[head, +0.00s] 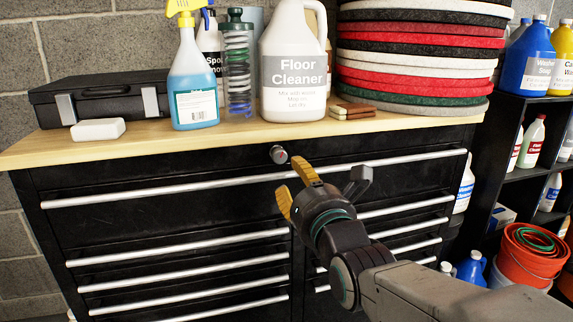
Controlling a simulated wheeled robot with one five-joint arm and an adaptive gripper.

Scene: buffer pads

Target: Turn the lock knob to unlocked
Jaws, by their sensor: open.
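The lock knob (278,154) is a small round silver piece on the black top drawer front of the tool cabinet (160,172), just under the wooden top. The knob's exact turn is too small to read. My gripper (321,178) is in front of the cabinet, below and to the right of the knob. Its yellow-tipped fingers are spread apart and hold nothing. The nearest finger appears close to the knob in the picture, but I cannot tell the gap in depth.
The wooden top (243,132) holds a spray bottle (193,80), a floor cleaner jug (294,65), a black case (98,98) and stacked pads (415,75). A long silver drawer handle (130,194) runs below the knob. Shelves with bottles and an orange bucket (522,258) stand right.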

